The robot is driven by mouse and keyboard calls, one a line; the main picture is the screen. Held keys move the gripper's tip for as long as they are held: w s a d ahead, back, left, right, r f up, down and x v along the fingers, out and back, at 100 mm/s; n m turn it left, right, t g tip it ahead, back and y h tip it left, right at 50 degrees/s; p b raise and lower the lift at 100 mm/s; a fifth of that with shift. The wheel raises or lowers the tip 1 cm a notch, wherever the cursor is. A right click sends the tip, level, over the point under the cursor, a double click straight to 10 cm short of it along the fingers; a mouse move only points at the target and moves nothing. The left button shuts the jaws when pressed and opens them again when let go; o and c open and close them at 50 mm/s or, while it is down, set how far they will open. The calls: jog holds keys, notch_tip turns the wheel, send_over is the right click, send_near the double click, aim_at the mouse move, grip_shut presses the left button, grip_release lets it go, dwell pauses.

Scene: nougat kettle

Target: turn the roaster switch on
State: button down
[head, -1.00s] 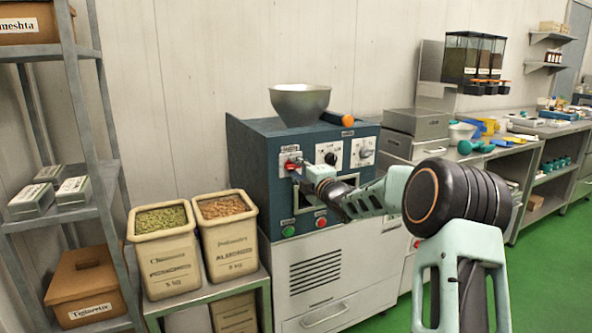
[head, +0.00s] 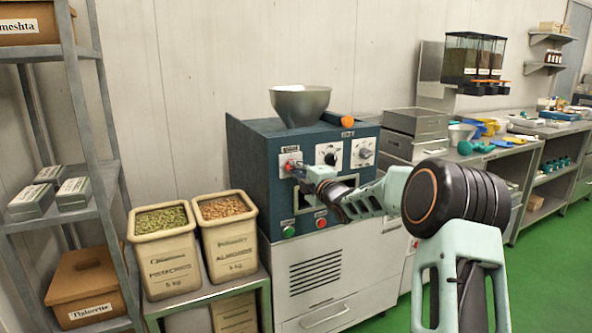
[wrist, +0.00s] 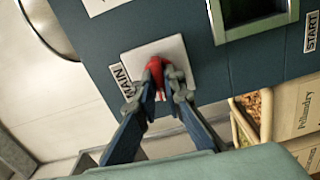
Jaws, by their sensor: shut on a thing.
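The dark blue roaster (head: 252,178) stands on a pale cabinet against the wall. Its red switch (head: 290,165) sits on a white plate at the upper left of the front; the switch also shows in the wrist view (wrist: 157,70), where the plate (wrist: 136,62) has a label reading MAIN. My gripper (head: 301,173) is at the roaster front. In the wrist view my gripper (wrist: 161,92) has its two fingertips closed around the red switch, one on each side. The fingers hide part of the switch, and its exact setting is hard to read.
Two dials (head: 328,154) sit right of the switch. A green button (head: 289,231) and a red button (head: 321,223) are below. Bins of pistachios (head: 163,252) and almonds (head: 228,241) stand close at the left.

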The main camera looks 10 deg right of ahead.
jog(key=shift+m+p, duration=3.05)
jog(key=shift+m, duration=5.55)
jog(key=c, duration=2)
grip_release()
jog(key=v, duration=1.2)
